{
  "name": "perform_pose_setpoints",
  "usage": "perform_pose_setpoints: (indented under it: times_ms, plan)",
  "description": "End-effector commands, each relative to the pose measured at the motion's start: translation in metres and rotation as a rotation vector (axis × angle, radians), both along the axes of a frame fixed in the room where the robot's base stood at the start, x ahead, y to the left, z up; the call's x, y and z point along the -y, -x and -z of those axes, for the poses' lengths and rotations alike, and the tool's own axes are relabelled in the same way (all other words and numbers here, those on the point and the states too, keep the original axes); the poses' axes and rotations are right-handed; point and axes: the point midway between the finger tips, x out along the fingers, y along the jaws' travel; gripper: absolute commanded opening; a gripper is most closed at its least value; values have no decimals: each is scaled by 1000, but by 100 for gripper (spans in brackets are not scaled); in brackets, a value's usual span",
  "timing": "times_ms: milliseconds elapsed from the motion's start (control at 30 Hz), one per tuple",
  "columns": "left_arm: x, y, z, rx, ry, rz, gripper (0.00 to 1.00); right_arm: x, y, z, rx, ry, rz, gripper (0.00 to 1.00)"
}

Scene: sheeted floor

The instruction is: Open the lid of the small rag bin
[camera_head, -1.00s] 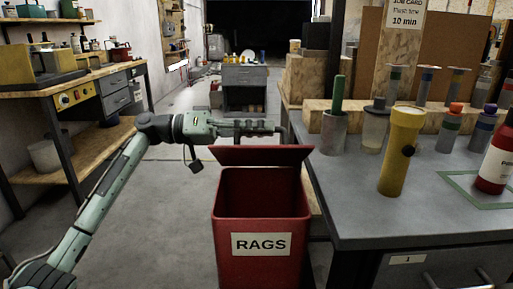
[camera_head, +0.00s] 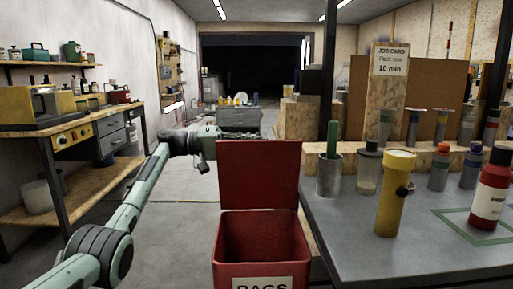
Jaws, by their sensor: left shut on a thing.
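The red rag bin (camera_head: 228,270) stands on the floor in the lower middle, its RAGS label cut by the bottom edge. Its red lid (camera_head: 258,175) stands nearly upright at the back of the opening, and the dark inside shows. My left arm reaches in from the left. My left gripper (camera_head: 240,132) is at the lid's top edge, shut on the lid; its fingertips are mostly hidden behind the lid. My right gripper is not in view.
A wooden bench (camera_head: 50,130) is on the left. The floor between is clear.

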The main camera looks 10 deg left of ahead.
Motion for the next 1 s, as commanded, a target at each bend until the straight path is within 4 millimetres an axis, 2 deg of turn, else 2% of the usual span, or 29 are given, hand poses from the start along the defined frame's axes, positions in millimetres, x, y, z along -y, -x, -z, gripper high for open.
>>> perform_pose_setpoints:
  times_ms: [233, 700, 733, 900, 1000]
  plan:
    - [-2, -11, 3, -43, 10, -1, 0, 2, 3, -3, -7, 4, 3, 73]
    - [-3, -12, 4, -50, 10, -2, 0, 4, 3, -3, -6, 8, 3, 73]
    - [-3, -12, 4, -50, 10, -2, 12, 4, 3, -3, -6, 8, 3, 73]
    - [-2, -12, 4, -50, 10, -1, 33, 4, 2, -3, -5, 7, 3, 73]
    - [-2, -12, 3, -49, 11, -1, 33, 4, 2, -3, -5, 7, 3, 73]
